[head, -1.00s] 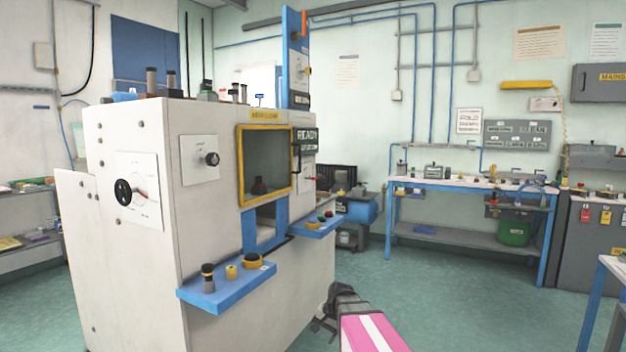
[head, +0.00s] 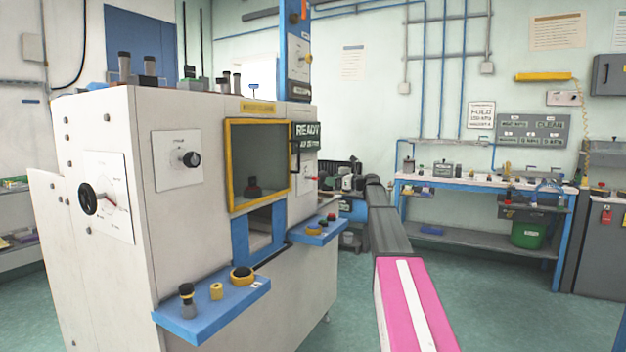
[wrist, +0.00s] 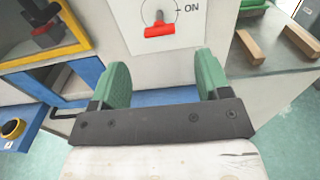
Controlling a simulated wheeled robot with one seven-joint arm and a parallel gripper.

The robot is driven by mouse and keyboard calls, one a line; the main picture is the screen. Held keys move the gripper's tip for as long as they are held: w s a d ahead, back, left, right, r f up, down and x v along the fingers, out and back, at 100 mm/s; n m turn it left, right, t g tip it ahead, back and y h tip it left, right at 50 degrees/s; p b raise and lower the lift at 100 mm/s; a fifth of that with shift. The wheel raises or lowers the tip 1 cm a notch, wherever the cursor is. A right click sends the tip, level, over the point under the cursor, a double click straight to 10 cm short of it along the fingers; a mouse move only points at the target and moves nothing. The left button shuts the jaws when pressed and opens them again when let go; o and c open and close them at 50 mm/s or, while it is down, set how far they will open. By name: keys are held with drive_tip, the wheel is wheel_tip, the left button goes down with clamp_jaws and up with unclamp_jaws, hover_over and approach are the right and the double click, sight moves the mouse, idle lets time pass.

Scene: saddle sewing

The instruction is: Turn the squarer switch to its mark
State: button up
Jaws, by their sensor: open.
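A red switch handle (wrist: 158,29) sits on a white plate (wrist: 125,14) at the top of the wrist view. Its grip lies level below a short stem, at the bottom of a drawn circle. An ON mark (wrist: 191,8) is at the circle's right. No squarer label is readable. My gripper (wrist: 162,70) has two green fingers set wide apart, with nothing between them. The handle shows beyond the fingertips, between them in the picture and apart from them. In the head view, the switch plate (head: 308,168) is on the machine's right front, beside my arm's far end.
The white machine (head: 205,235) has a yellow-framed window (head: 231,166) and blue shelves (head: 215,305) with knobs. Other dials are on its left side (head: 103,200) and front (head: 178,160). Wooden blocks (wrist: 262,60) lie at the wrist view's upper right. Floor at right is clear.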

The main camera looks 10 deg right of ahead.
sight(313, 178)
drive_tip(key=x, duration=1)
drive_tip(key=shift+w+a, duration=0.15)
drive_tip(key=shift+a, duration=0.15)
drive_tip(key=c, duration=0.9)
